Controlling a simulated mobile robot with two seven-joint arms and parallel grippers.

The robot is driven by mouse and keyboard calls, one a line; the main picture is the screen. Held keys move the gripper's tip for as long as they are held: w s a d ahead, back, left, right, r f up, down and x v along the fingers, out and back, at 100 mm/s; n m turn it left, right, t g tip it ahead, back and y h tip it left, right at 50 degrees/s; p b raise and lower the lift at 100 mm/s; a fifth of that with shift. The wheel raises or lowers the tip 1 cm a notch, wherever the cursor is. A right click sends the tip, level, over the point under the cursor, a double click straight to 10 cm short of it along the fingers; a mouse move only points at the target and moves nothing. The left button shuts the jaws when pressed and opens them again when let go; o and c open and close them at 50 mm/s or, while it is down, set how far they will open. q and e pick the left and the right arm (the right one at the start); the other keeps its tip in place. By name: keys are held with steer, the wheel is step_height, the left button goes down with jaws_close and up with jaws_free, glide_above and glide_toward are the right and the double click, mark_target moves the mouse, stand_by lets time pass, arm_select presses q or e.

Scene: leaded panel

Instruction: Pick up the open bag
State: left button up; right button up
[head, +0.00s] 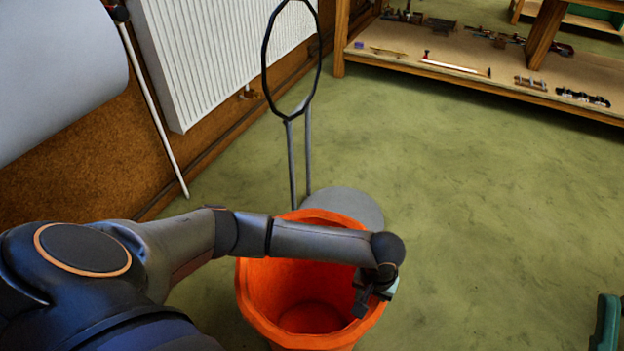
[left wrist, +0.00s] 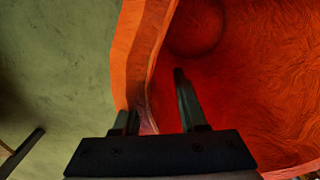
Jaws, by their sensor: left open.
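The open bag (head: 305,285) is orange and stands upright on the floor with its wide mouth up, like a bucket. My left arm crosses over its mouth and hides part of the far rim. My left gripper (head: 372,295) is open at the bag's right rim. In the left wrist view the bag's wall (left wrist: 146,50) runs between the two fingers of the gripper (left wrist: 158,105). One finger is outside the wall and one is inside the mouth. I cannot tell whether either finger touches it.
Behind the bag a black hoop stand (head: 292,60) rises from a round grey base (head: 350,207). A radiator (head: 225,50) and a leaning white rod (head: 155,100) are at the left. A low shelf (head: 480,75) holds tools at the back. The green floor (head: 480,210) at right is clear.

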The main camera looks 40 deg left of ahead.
arm_select(q)
steer(key=shift+f+p, duration=0.25)
steer(key=shift+p, duration=0.1)
stand_by(0.4)
steer(key=shift+c, duration=0.3)
jaws_close()
stand_by(1.0)
